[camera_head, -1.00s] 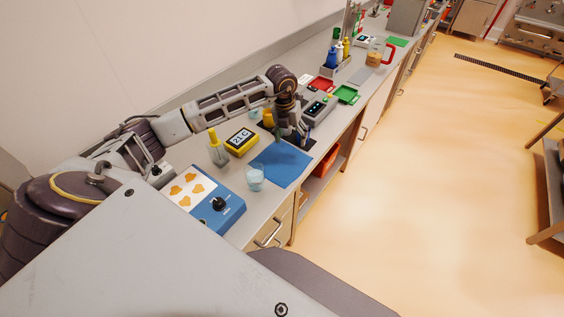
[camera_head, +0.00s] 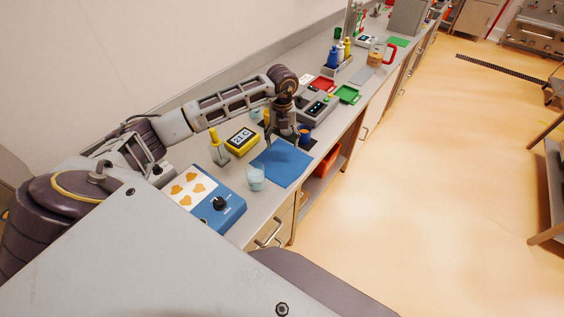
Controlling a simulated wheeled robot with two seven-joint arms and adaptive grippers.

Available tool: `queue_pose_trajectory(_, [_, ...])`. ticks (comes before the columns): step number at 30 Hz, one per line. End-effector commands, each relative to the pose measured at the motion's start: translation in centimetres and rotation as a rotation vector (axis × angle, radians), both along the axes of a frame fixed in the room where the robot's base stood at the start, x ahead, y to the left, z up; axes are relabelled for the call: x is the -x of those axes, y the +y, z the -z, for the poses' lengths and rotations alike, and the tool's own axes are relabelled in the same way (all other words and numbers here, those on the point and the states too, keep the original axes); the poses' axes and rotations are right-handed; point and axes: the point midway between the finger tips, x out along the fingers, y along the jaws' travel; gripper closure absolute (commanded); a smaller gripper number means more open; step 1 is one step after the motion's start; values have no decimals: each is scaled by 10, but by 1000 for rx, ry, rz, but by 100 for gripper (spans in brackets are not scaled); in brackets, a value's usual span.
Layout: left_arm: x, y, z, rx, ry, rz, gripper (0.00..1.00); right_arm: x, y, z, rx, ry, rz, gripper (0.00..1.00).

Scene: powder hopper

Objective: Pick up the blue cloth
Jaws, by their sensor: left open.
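A flat blue square (camera_head: 284,168), which looks like the blue cloth, lies on the grey counter near its front edge. My left gripper (camera_head: 282,144) is over the far edge of the blue square, pointing down. Its fingers are spread apart with nothing seen between them. Whether the fingertips touch the blue surface is too small to tell. My right gripper is not in view.
A clear beaker (camera_head: 255,177) stands at the blue square's near left edge. A yellow timer (camera_head: 241,141) and a blue hotplate-like device (camera_head: 212,203) are to the left. A dark blue cup (camera_head: 305,133) and a grey instrument (camera_head: 318,109) stand just beyond the gripper.

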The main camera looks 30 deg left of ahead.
Motion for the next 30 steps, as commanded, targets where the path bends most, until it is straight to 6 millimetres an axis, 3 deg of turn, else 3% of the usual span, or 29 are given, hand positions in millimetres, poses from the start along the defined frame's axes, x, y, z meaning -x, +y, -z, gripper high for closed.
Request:
queue_pose_trajectory(11, [0, 0, 16, 1, 1, 1, 29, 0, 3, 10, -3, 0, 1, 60])
queue_pose_trajectory(30, [0, -1, 71, 1, 0, 2, 29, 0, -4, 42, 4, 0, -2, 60])
